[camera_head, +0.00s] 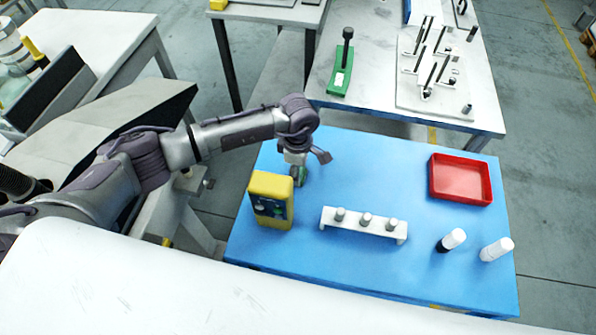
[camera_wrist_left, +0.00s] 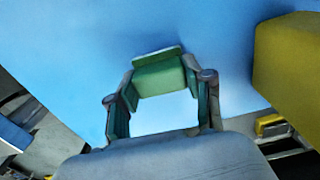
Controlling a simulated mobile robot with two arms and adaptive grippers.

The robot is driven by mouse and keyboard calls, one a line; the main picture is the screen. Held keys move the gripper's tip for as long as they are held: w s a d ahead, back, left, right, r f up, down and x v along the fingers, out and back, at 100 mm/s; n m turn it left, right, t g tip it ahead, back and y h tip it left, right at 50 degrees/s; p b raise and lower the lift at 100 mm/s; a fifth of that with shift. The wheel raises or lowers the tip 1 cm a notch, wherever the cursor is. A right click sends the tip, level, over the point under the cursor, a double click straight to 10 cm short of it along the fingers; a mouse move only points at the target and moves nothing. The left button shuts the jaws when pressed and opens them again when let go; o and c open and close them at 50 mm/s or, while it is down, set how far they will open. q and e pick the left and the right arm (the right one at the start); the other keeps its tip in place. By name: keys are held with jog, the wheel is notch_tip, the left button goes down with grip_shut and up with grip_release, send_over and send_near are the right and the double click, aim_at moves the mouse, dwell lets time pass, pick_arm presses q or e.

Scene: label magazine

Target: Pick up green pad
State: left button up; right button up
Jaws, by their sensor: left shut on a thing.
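The green pad (camera_wrist_left: 158,76) sits between the two fingertips of my left gripper (camera_wrist_left: 160,82) in the left wrist view. The fingers are shut on it from both sides. In the head view my left gripper (camera_head: 298,168) points down over the left part of the blue table (camera_head: 350,265), just behind the yellow box (camera_head: 271,187). Only a small bit of green shows there, partly hidden by the box and the fingers. I cannot tell whether the pad touches the table. My right gripper is not in view.
A white rack (camera_head: 378,232) with several small cylinders stands right of the yellow box. A red tray (camera_head: 461,180) lies at the back right, and two bottles (camera_head: 497,249) stand at the front right. The table's middle, behind the rack, is clear.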

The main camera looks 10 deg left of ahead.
pick_arm(q)
jog(key=shift+r+b, duration=0.3)
jog(key=shift+r, duration=0.15)
notch_tip(320, 180, up, 2)
jog(key=shift+w+r+b, duration=0.1)
jog(key=shift+r+b, duration=0.1)
jog(key=shift+b, duration=0.5)
jog(key=d+r+b, duration=0.4)
jog(key=d+r, duration=0.3)
jog(key=d, duration=0.4)
jog(key=shift+s+d+r+b, duration=0.25)
jog(key=shift+d+r+b, duration=0.1)
jog(key=shift+r, duration=0.05)
